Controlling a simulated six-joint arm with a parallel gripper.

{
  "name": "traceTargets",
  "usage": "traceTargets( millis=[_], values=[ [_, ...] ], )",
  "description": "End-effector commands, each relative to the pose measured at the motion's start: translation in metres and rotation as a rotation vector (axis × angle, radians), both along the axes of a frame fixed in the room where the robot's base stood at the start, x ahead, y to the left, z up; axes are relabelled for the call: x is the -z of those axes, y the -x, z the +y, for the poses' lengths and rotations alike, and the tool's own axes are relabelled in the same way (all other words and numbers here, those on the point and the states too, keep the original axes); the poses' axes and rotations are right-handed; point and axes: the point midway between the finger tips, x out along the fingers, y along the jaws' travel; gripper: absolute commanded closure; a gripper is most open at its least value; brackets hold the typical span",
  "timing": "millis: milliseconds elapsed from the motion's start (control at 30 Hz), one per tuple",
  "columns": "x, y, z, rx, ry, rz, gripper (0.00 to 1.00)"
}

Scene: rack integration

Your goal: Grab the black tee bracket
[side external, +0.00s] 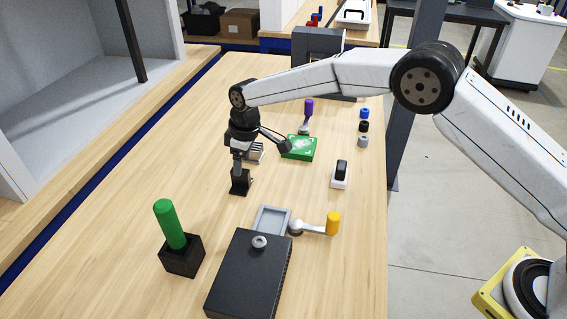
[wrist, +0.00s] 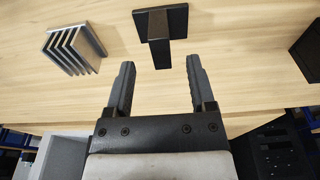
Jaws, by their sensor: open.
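The black tee bracket (wrist: 172,22) shows in the wrist view as a flat plate with a stem pointing back toward my gripper. In the side view a black shape just under my gripper looks like the bracket (side external: 240,184), but it blends with the dark fingers. My gripper (wrist: 160,66) is open and empty, with one finger on each side of the stem's line. The stem's end lies about level with the fingertips in the wrist view, with clear gaps on both sides. My gripper (side external: 240,167) points down at the table in the side view.
A finned grey heat sink (wrist: 74,50) lies near the bracket. A green board (side external: 299,147) lies behind it. A black block with a green cylinder (side external: 170,224), a grey tray (side external: 272,221) and a large black box (side external: 247,278) stand in front. The table left of my gripper is clear.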

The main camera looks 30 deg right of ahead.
Motion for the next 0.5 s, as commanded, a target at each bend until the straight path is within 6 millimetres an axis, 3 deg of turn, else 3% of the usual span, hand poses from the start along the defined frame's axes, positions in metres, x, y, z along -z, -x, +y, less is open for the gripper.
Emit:
traceTargets(
  millis=[300, 500],
  values=[
    [0.032, -0.005, 0.006, 0.000, 0.000, 0.000, 0.29],
    [0.038, -0.005, 0.007, 0.000, -0.001, -0.001, 0.29]
  ],
)
